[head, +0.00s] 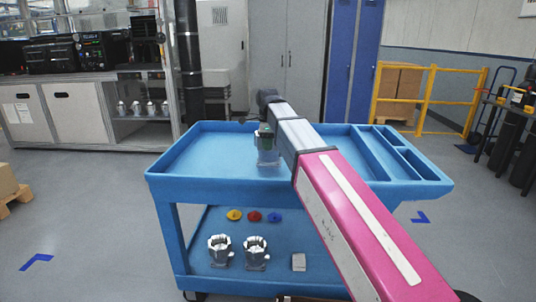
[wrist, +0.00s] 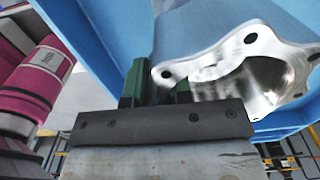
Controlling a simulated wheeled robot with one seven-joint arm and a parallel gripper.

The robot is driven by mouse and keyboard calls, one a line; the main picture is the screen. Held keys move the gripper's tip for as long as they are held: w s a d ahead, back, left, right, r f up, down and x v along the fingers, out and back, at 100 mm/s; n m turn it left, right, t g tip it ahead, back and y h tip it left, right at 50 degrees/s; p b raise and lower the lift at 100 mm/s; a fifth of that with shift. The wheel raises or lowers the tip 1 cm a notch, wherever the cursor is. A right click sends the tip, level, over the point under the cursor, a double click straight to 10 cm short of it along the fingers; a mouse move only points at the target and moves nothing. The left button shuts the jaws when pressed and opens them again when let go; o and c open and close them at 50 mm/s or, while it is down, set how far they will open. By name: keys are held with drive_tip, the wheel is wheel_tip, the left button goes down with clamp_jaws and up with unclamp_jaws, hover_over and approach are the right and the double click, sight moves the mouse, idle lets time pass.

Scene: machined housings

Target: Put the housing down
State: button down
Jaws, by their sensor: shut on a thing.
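My gripper (head: 265,137) points down over the top tray of the blue cart (head: 205,158). Its green fingers are shut on a silver machined housing (head: 268,158). In the head view the housing hangs below the fingers, near the middle of the tray; I cannot tell whether it touches the tray floor. In the wrist view the green fingers (wrist: 155,90) grip the left edge of the housing (wrist: 205,66), and its flange with bolt holes and curved bore shows to the right. My dark gripper body hides part of it.
The top tray around the housing is clear, with raised rims and empty divided compartments (head: 395,155) at right. More housings (head: 137,108) stand in a cabinet behind.

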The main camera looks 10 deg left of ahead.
sight(268, 153)
drive_tip(key=shift+f, duration=2.05)
drive_tip(key=c, duration=1)
unclamp_jaws()
drive_tip(key=shift+f, duration=0.1)
drive_tip(key=shift+c, duration=0.2)
wheel_tip(268, 153, up, 12)
drive_tip(key=shift+r, duration=0.1)
